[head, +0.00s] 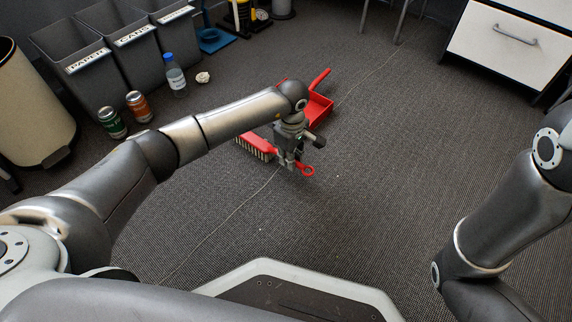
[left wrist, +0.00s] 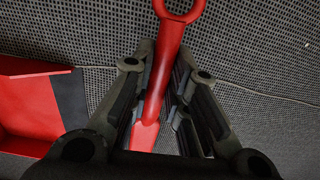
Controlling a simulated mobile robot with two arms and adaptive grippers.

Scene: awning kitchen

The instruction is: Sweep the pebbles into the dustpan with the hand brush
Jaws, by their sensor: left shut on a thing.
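The red hand brush (head: 256,146) with pale bristles is at the middle of the floor, its ring-ended handle pointing right. My left gripper (head: 287,163) is shut on its handle; in the left wrist view the red handle (left wrist: 166,50) runs between the fingers. I cannot tell whether the bristles touch the floor. The red dustpan (head: 319,109) lies on the floor just beyond, partly hidden by my left wrist. It also shows in the left wrist view (left wrist: 28,112). Tiny pale specks on the carpet may be pebbles; they are too small to be sure. My right gripper is out of view.
A paper bin (head: 75,72) and other bins line the back left. A bottle (head: 175,78), a green can (head: 112,123), an orange can (head: 139,106) and a crumpled ball (head: 203,77) are near them. A white drawer (head: 510,48) is back right. Carpet right of the brush is clear.

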